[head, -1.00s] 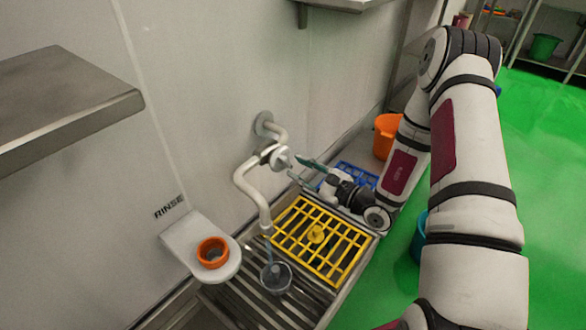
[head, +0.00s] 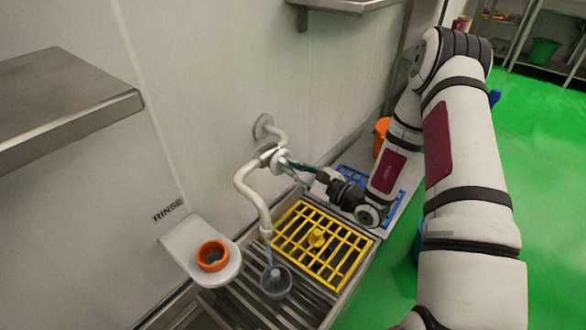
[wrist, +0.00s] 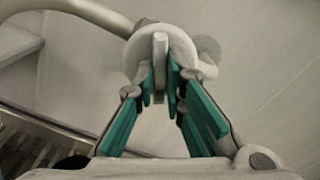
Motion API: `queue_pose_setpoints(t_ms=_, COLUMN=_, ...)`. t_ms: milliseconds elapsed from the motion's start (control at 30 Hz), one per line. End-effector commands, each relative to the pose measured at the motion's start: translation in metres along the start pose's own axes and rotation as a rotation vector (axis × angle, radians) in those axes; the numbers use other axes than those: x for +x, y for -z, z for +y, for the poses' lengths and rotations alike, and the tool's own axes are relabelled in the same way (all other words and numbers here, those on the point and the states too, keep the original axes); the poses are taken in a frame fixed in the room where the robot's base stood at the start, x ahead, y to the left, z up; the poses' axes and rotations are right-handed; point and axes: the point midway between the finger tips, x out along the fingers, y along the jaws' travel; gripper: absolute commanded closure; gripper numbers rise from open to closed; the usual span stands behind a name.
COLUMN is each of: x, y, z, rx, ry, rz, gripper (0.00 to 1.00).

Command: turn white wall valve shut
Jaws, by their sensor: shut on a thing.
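The white wall valve (head: 279,159) sits on a bent white pipe on the wall, and its round body also shows in the wrist view (wrist: 184,48). Its thin flat handle (wrist: 160,58) stands upright in that view. My gripper (head: 291,164) reaches it from the right. In the wrist view my green-padded fingers (wrist: 160,85) are shut on the handle, one on each side. The pipe's spout (head: 266,229) points down. A thin bluish stream (head: 269,250) runs from it into a grey cup (head: 276,283).
An orange ring (head: 212,256) lies on a white wall ledge under the word RINSE. A yellow grid (head: 328,262) and a blue rack (head: 355,168) lie to the right of the spout. Metal shelves (head: 70,120) jut out at upper left and top.

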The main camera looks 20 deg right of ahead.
Motion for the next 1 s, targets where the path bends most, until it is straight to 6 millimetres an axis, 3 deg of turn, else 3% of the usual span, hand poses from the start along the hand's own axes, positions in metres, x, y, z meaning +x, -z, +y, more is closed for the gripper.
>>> queue_pose_setpoints(t_ms=1000, x=-0.0007, y=0.0006, z=0.0007, rx=0.514, ry=0.0, rz=0.003, gripper=1.0)
